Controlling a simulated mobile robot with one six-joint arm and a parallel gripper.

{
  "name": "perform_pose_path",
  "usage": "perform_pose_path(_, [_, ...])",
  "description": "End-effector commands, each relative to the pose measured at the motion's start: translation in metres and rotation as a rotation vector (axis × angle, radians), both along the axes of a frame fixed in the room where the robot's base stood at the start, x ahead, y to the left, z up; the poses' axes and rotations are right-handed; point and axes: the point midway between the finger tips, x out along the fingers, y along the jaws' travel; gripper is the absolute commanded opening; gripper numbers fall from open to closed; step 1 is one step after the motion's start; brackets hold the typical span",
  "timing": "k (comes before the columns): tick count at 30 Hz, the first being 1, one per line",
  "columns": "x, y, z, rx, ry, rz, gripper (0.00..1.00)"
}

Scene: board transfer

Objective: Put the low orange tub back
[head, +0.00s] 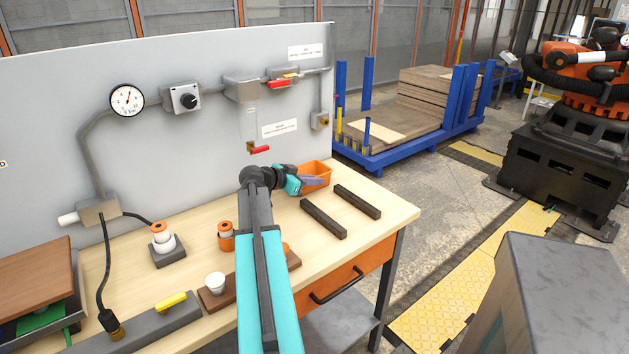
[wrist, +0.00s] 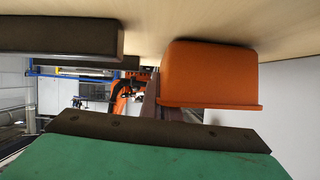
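The low orange tub (head: 321,170) is on the workbench near its back right, by the grey panel. My gripper (head: 313,181) is right at the tub's near side and overlaps it in the head view. In the wrist view, which is upside down, the tub (wrist: 208,72) appears close, with its rim toward the green and dark wrist part. A grey-purple finger part shows beside and partly behind the tub there. The fingertips are hidden, so I cannot tell whether they touch or grip the tub.
Two dark bars (head: 323,218) (head: 357,201) lie on the bench right of my arm. Red-handled valves (head: 279,84) stick out from the panel.

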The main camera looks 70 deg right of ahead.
Motion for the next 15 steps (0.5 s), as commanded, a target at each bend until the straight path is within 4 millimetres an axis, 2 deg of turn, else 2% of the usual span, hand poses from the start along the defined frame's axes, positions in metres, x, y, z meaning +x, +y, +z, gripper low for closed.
perform_pose_path(11, [-0.0002,-0.0002,-0.0030,0.000,0.000,0.000,0.00])
perform_pose_path(12, [-0.0002,-0.0002,-0.0021,0.000,0.000,0.000,0.09])
perform_pose_path(14, [-0.0002,-0.0001,-0.0019,0.000,0.000,0.000,0.19])
perform_pose_path(15, [-0.0003,-0.0002,-0.0019,0.000,0.000,0.000,0.21])
